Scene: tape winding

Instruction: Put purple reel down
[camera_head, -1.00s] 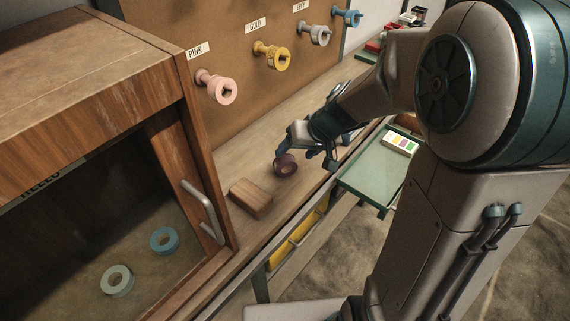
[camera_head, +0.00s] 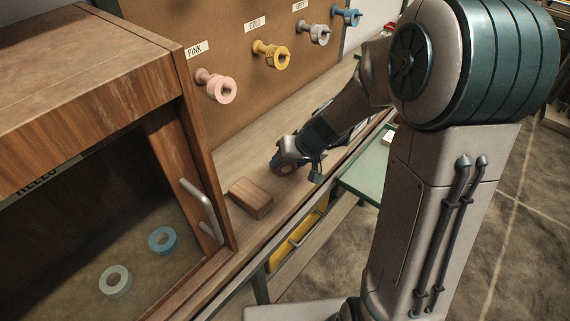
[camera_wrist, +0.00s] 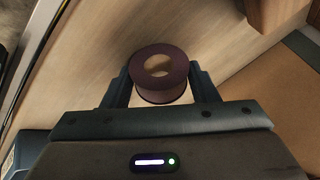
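The purple reel (camera_wrist: 160,72) sits between the two fingers of my gripper (camera_wrist: 162,82) in the wrist view. The fingers press on it from both sides, and its open hole shows on top. In the head view the reel (camera_head: 287,169) is low over the wooden bench top (camera_head: 262,156), just right of a wooden block. My gripper (camera_head: 292,158) partly covers it there. I cannot tell whether the reel touches the bench.
The wooden block (camera_head: 251,198) lies close by on the bench. A cabinet with a metal handle (camera_head: 202,210) stands at left, with two reels inside. Pegs with pink (camera_head: 221,89), gold (camera_head: 277,57), grey and blue reels line the back board. Bench room is free behind the gripper.

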